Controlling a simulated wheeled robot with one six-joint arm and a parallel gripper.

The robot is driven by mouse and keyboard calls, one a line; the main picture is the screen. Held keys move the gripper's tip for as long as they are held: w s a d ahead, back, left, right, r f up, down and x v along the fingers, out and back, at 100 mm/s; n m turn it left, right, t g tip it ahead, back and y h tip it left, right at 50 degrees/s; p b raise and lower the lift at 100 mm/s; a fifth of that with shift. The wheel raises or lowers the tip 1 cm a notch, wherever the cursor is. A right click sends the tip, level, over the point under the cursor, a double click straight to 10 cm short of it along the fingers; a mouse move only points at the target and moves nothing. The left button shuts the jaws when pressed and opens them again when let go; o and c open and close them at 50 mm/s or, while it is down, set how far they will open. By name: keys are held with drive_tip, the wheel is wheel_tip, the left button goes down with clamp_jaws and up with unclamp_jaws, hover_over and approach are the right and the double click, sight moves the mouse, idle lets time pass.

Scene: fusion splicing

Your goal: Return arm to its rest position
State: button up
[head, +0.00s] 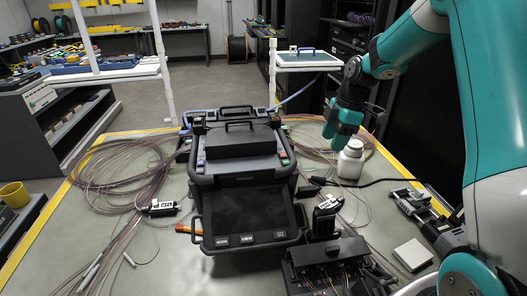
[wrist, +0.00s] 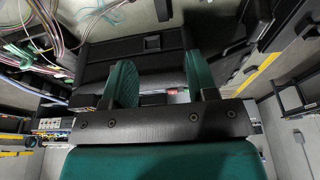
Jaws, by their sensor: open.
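My teal arm comes in from the right side of the head view and reaches over the table. My gripper (head: 338,135) hangs at the right of the black fusion splicer (head: 243,215), in picture just above a white bottle (head: 350,163). In the wrist view my gripper (wrist: 160,80) has its two teal fingers apart. No object shows held between them. A black boxy surface lies beyond the fingers there. Whether the gripper touches the bottle cannot be told; it appears apart from it.
Coiled fibre (head: 118,172) covers the table's left side. A black multi-cable unit (head: 325,265), a small grey box (head: 412,254) and a tool (head: 412,205) are at front right. A white stand (head: 310,60) rises behind. Yellow tape (head: 45,228) edges the table.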

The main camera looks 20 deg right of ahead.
drive_tip(key=s+a+r+m+p, duration=0.1)
drive_tip(key=s+a+r+m, duration=0.1)
drive_tip(key=s+a+r, duration=0.55)
drive_tip(key=s+a+r+m, duration=0.2)
drive_tip(key=s+a, duration=0.2)
drive_tip(key=a, duration=0.6)
drive_tip(key=s+a+r+m, duration=0.1)
drive_tip(key=s+a, duration=0.3)
drive_tip(key=s, duration=0.4)
drive_tip(key=s+a+r+m+y+p, duration=0.1)
drive_tip(key=s+a+m, duration=0.2)
drive_tip(key=s, duration=0.5)
drive_tip(key=shift+s+a+r+m+g, duration=0.25)
drive_tip(key=shift+a+r+m+g, duration=0.05)
drive_tip(key=shift+a+r, duration=0.1)
